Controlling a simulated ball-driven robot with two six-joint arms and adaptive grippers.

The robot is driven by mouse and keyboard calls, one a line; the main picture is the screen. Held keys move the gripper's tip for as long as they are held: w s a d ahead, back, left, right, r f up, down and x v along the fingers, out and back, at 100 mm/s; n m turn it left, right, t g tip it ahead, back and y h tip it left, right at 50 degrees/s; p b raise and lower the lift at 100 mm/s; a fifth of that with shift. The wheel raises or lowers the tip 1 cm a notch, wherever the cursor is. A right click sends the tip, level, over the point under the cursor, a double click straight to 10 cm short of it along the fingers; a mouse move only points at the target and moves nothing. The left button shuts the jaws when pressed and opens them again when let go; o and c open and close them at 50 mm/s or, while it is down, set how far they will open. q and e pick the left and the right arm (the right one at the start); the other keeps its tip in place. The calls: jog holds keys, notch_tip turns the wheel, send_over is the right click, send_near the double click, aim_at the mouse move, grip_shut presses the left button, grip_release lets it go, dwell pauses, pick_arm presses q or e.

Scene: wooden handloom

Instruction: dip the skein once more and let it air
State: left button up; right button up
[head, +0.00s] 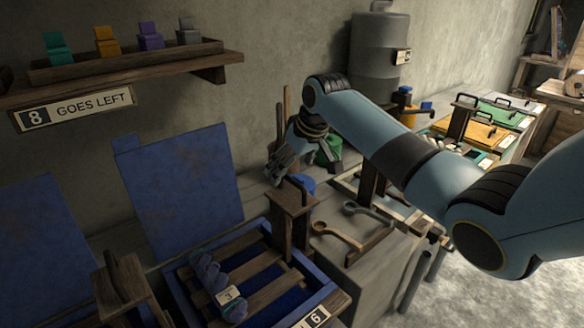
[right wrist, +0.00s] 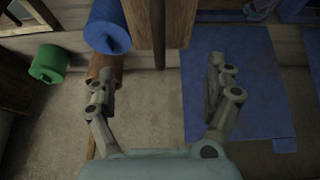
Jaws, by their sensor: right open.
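A blue-purple skein (head: 208,268) with a tag reading 3 lies across the wooden slats of a blue-rimmed vat (head: 329,289) labelled 6, at the bottom of the head view. Dark blue shows between the slats; I cannot tell how wet the skein is. My right gripper (head: 277,168) is up and behind the vat, near the wall, apart from the skein. In the right wrist view the right gripper (right wrist: 162,78) has its fingers wide apart with nothing held between them. My left gripper is not in view.
A wooden post (head: 291,215) stands at the vat's back right corner. A blue panel (head: 183,187) leans on the wall behind the vat. Blue (right wrist: 108,25) and green (right wrist: 48,64) spools lie close by my right gripper.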

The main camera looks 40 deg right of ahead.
aim_at(292, 179)
notch_tip(292, 179, down, 4)
jog(key=b, duration=0.4)
jog(key=shift+f, duration=0.15)
jog(key=shift+r, duration=0.25)
jog(key=shift+f+p, duration=0.1)
jog(key=shift+p, duration=0.3)
jog(key=shift+f, duration=0.1)
jog(key=shift+f, duration=0.1)
grip_shut()
